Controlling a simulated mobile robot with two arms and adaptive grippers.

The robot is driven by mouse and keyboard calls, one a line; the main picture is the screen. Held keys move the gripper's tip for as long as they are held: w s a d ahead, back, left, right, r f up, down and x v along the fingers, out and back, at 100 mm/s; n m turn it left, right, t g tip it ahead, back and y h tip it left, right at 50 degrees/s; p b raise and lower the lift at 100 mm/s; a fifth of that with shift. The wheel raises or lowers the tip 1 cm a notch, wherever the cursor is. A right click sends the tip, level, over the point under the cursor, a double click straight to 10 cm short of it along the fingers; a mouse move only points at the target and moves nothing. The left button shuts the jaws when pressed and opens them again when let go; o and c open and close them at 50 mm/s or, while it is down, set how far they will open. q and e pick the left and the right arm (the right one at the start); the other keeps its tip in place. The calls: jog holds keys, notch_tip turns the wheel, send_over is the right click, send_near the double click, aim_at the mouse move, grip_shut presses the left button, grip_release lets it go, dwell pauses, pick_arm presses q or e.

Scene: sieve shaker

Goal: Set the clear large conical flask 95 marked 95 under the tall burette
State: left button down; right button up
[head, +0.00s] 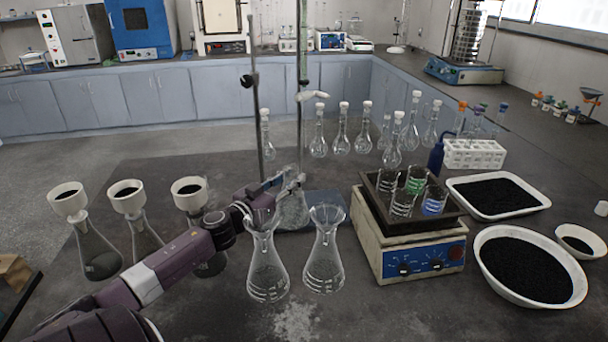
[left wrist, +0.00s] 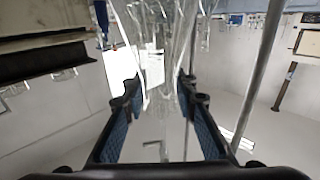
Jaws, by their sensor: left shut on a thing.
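The clear conical flask (head: 294,214) is upright at the burette stand, partly hidden behind two other flasks and my arm; its number is not legible. My left gripper (head: 285,186) is shut on its neck. In the left wrist view, the fingers of the left gripper (left wrist: 160,94) stand on both sides of the clear glass (left wrist: 168,60). The tall burette (head: 303,45), with greenish contents and a white clamp, rises above the flask. I cannot tell whether the flask's base touches the stand's dark base plate (head: 328,198). My right gripper is not in view.
Two clear conical flasks (head: 267,275) (head: 324,262) stand close in front. Several flasks with white funnels (head: 68,200) are at left, near my arm. A hotplate (head: 408,258) holding a dark tray of beakers stands at right. Stoppered volumetric flasks (head: 341,138) stand behind.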

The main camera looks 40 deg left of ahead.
pick_arm(q)
jog(key=shift+w+a+r, duration=0.1)
jog(key=shift+w+a, duration=0.05)
jog(key=shift+w, duration=0.8)
jog(key=shift+w+a, duration=0.15)
jog(key=shift+w, duration=0.75)
jog(key=shift+w+f, duration=0.35)
jog(key=shift+w, duration=0.3)
jog(key=shift+w+f, duration=0.35)
jog(key=shift+w, duration=0.25)
jog(key=c, duration=1.5)
grip_release()
jog(key=shift+a+f, duration=0.1)
jog(key=s+d, duration=0.1)
jog(key=s, duration=1.1)
jog(key=shift+d, duration=0.2)
